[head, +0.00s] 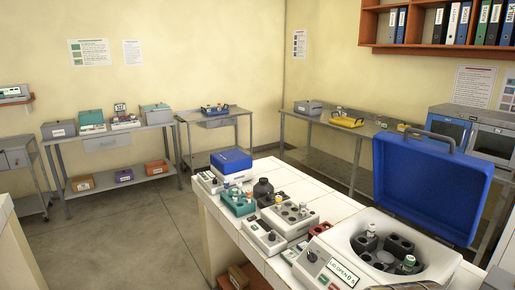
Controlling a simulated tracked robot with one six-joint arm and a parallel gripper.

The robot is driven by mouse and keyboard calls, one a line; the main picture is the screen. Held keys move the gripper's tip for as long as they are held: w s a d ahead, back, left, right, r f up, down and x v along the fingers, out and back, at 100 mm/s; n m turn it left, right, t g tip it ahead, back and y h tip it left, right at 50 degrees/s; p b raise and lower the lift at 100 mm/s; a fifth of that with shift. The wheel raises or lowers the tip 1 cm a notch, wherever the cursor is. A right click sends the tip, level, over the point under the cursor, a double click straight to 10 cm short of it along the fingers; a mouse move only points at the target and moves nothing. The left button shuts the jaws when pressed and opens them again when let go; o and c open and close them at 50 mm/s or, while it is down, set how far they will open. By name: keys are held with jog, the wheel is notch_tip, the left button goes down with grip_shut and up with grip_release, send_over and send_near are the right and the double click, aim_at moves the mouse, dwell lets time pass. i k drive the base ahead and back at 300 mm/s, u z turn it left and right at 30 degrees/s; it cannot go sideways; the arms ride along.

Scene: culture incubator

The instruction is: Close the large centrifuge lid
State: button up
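The large centrifuge (447,262) is a white unit at the front right of the white-tiled bench, cut off by the bottom edge. Its blue lid (432,187) stands raised at the back of the bowl, leaning back slightly, with a grey handle (429,133) along its top edge. The round bowl is uncovered and holds dark rotor buckets (399,245) with capped tubes (367,237). A small front display (341,274) appears to read "LID OPEN". My gripper cannot be made out in this view.
Left of the centrifuge, the bench (222,225) holds a tube block (289,217), a dark bottle (263,191), a teal rack (238,201) and a smaller closed blue-lidded unit (231,161). A side table (345,128) and incubator (450,128) stand behind the raised lid. Open floor (130,240) lies left.

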aim_at(443, 192)
jog(key=k, duration=1.5)
jog(key=z, duration=0.4)
jog(key=i, duration=1)
jog(key=z, duration=0.1)
